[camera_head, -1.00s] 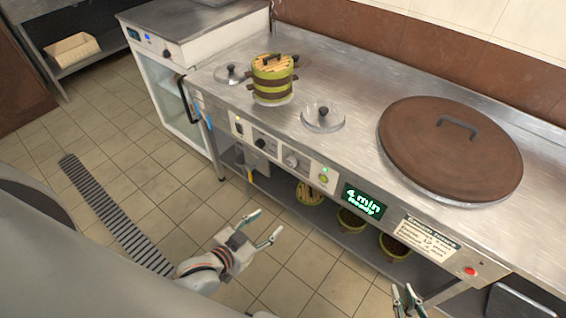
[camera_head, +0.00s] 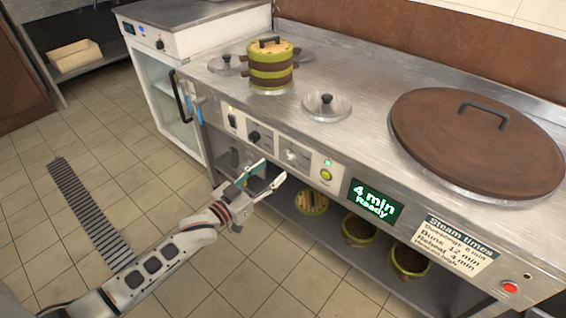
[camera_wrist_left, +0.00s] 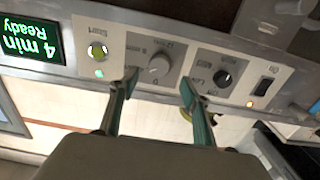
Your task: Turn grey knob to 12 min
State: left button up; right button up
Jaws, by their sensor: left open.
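The grey knob (camera_head: 291,155) is on the front panel of the steel counter, between a black knob (camera_head: 254,137) and a green-lit button (camera_head: 326,174). In the left wrist view the grey knob (camera_wrist_left: 159,65) shows upside down. My left gripper (camera_head: 274,170) is open and empty in front of the panel, apart from the knob as far as I can tell. In the left wrist view its fingertips (camera_wrist_left: 158,82) lie to either side of the grey knob. The display (camera_head: 372,200) reads "4 min Ready". My right gripper is out of view.
A steam times card (camera_head: 455,245) on the panel lists buns at 12 min. A red button (camera_head: 510,287) is at the right. A stacked green steamer (camera_head: 270,68), a small lid (camera_head: 326,106) and a big brown lid (camera_head: 480,140) are on the counter.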

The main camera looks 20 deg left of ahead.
aim_at(286, 159)
pick_arm(q)
jog(key=x, duration=0.2)
jog(key=b+x, duration=0.1)
jog(key=x, duration=0.1)
jog(key=shift+w+d+f, duration=0.15)
jog(key=shift+w+f, duration=0.05)
jog(key=shift+w, duration=0.15)
jog(key=shift+x, duration=0.8)
jog(key=shift+r, duration=0.2)
jog(key=c, duration=1.1)
